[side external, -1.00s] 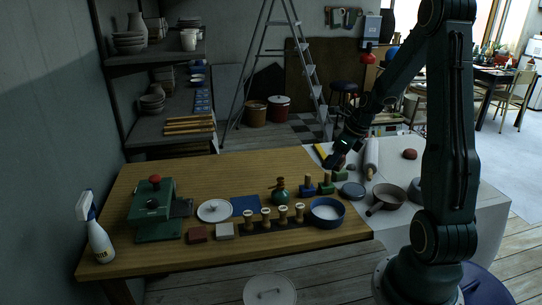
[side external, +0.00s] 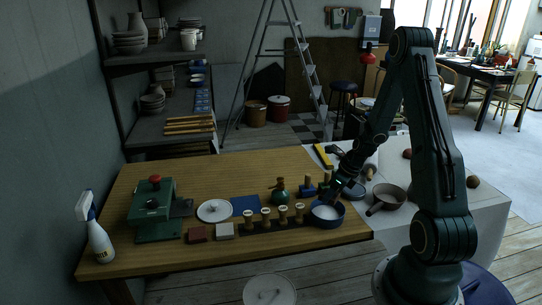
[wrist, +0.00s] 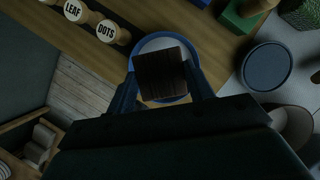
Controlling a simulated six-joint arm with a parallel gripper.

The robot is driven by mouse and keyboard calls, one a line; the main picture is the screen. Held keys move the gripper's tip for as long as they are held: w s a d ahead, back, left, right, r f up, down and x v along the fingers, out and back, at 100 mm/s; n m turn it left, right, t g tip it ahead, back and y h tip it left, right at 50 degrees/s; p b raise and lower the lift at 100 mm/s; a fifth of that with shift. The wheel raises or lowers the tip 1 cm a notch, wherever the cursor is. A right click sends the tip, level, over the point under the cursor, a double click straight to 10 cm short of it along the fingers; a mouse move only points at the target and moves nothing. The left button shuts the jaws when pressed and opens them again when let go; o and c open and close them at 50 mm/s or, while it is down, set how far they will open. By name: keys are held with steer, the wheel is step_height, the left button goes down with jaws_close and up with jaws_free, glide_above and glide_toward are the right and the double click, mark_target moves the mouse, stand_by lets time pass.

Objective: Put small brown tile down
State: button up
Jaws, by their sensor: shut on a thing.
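The small brown tile (wrist: 160,72) is dark and square in the wrist view. It sits between the two fingers of my gripper (wrist: 163,84), which is shut on it. The tile is above the blue round dish with a pale inside (wrist: 184,99) and covers much of it. In the side view my gripper (side external: 336,198) is low over the blue dish (side external: 323,222) near the table's right end. The tile is too dark there to make out. I cannot tell whether the tile touches the dish.
Several round-headed stamps (side external: 283,214) stand left of the dish. A red-brown tile (side external: 198,234) and a grey tile (side external: 225,231) lie further left, near a green press (side external: 153,205). A dark blue disc (wrist: 267,66) and a pan (side external: 387,196) are to the right.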

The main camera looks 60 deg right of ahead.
mark_target(324, 214)
steer(key=shift+f, duration=1.7)
steer(key=shift+f, duration=0.1)
steer(key=shift+f, duration=1.8)
steer(key=shift+f, duration=0.15)
steer(key=o, duration=0.7)
steer(key=shift+o, duration=0.2)
steer(key=v, duration=1.2)
